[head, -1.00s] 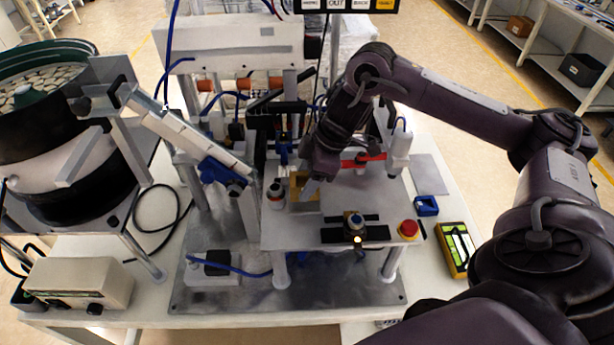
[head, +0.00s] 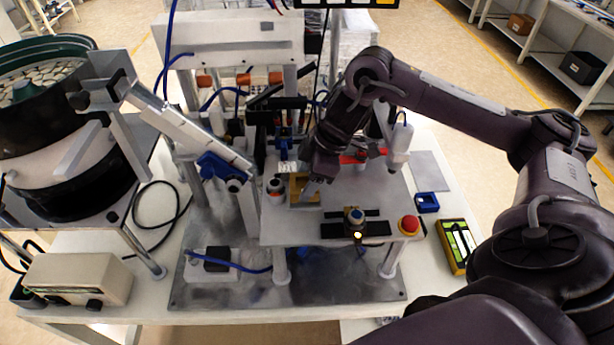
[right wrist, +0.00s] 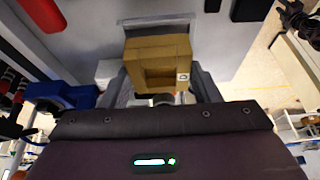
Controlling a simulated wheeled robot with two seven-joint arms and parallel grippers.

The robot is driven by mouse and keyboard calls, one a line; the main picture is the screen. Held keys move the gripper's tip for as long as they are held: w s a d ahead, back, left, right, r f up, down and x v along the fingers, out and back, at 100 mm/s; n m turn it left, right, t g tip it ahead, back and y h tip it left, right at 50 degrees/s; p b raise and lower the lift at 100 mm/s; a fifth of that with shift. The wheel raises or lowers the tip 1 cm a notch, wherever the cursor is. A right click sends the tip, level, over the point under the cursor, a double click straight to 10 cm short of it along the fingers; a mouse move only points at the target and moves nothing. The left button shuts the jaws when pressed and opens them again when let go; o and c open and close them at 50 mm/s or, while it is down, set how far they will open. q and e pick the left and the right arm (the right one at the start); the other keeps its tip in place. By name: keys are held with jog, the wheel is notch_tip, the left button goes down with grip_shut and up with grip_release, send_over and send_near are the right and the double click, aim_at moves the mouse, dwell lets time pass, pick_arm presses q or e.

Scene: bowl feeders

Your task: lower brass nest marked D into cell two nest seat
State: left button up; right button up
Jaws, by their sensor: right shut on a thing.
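The brass nest (right wrist: 146,50) is a square block with a square opening and a small white label marked D on its face in the right wrist view. My right gripper (right wrist: 161,92) is shut on it, a grey finger on each side. In the head view the nest (head: 294,191) shows at the left part of the grey fixture plate, partly covered by my right gripper (head: 308,188). A pale raised strip (right wrist: 157,20) lies on the plate beyond the nest. I cannot tell which part is the cell two seat or whether the nest touches the plate. My left gripper is out of view.
The plate's right middle is clear.

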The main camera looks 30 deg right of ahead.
dwell(0.4)
jog(key=shift+f+b, duration=0.45)
jog(key=shift+f, duration=0.45)
dwell(0.4)
jog(key=o, duration=1.3)
jog(key=shift+o, duration=0.2)
jog(key=shift+r, duration=0.55)
notch_tip(320, 180, up, 6)
jog(key=shift+f+p, duration=0.25)
jog(key=shift+p, duration=0.3)
notch_tip(320, 180, up, 13)
jog(key=p, duration=0.8)
jog(key=shift+r, duration=0.2)
